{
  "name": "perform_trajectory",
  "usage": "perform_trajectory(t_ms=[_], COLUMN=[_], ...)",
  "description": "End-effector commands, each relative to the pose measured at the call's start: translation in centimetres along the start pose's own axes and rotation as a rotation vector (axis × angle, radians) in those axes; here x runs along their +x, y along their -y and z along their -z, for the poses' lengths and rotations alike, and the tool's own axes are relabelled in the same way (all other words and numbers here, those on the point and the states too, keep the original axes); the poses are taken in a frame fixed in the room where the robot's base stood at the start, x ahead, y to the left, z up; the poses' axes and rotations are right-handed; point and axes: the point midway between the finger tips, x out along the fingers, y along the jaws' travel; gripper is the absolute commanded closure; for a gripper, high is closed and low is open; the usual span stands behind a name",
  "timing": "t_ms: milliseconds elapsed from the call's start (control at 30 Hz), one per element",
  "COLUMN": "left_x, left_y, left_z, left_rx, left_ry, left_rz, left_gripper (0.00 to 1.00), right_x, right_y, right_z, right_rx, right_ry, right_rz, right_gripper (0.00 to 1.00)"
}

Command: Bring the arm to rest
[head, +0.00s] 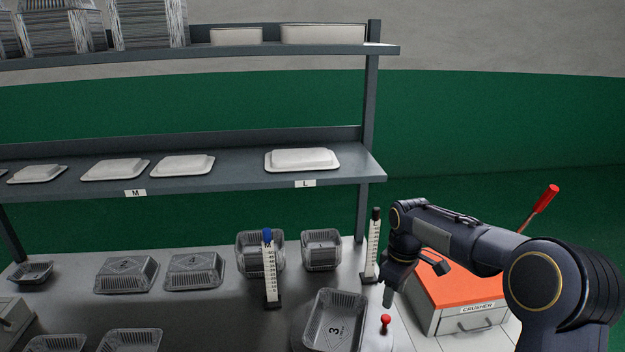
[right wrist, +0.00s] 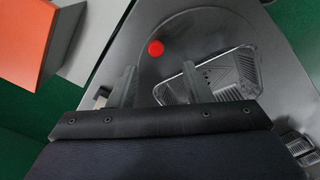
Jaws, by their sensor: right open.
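My right arm comes in from the right in the head view, its forearm bent over the crusher. My right gripper (head: 389,303) points down beside a small red knob (head: 385,320) near a foil tray (head: 334,320) marked 3. In the right wrist view the two fingers of the gripper (right wrist: 158,82) stand apart with nothing between them. The red knob (right wrist: 156,48) lies beyond the fingertips, and the foil tray (right wrist: 222,75) is partly hidden behind one finger. My left gripper is not in view.
An orange-topped crusher (head: 462,285) with a red-handled lever (head: 545,200) stands at the right. Two upright scales, one blue-topped (head: 270,275) and one black-topped (head: 373,250), rise from the table. Several foil trays (head: 127,273) sit left. A shelf (head: 230,178) holds white lids.

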Motion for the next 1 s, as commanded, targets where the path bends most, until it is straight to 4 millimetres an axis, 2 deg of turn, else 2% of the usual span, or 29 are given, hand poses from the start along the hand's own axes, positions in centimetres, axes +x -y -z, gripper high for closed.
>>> perform_trajectory(t_ms=[33, 200, 300, 400, 533, 700, 800, 1000], left_x=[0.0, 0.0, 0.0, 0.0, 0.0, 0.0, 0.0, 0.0], left_y=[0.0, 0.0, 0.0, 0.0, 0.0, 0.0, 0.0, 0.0], left_z=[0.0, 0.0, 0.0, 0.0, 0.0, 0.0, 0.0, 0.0], left_rx=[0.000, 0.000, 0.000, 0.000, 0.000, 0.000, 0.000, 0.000], left_ry=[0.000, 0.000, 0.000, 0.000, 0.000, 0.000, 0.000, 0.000], left_rz=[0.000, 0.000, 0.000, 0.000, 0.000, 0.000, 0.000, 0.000], left_gripper=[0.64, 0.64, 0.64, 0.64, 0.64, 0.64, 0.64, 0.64], right_x=[-1.7, -6.6, -8.4, -9.3, -8.9, -7.1, -6.2, -5.5], right_y=[0.6, 5.1, 8.6, 12.4, 17.4, 22.4, 24.1, 25.1], right_z=[-1.3, -6.7, -10.0, -13.1, -16.5, -19.0, -19.7, -20.0], right_rx=[0.040, 0.233, 0.359, 0.486, 0.645, 0.807, 0.863, 0.897], right_ry=[-0.030, -0.157, -0.236, -0.317, -0.418, -0.518, -0.550, -0.569], right_rz=[-0.006, 0.003, 0.018, 0.037, 0.073, 0.121, 0.141, 0.155], right_gripper=[0.55, 0.55, 0.55, 0.55, 0.55, 0.55, 0.55, 0.55])
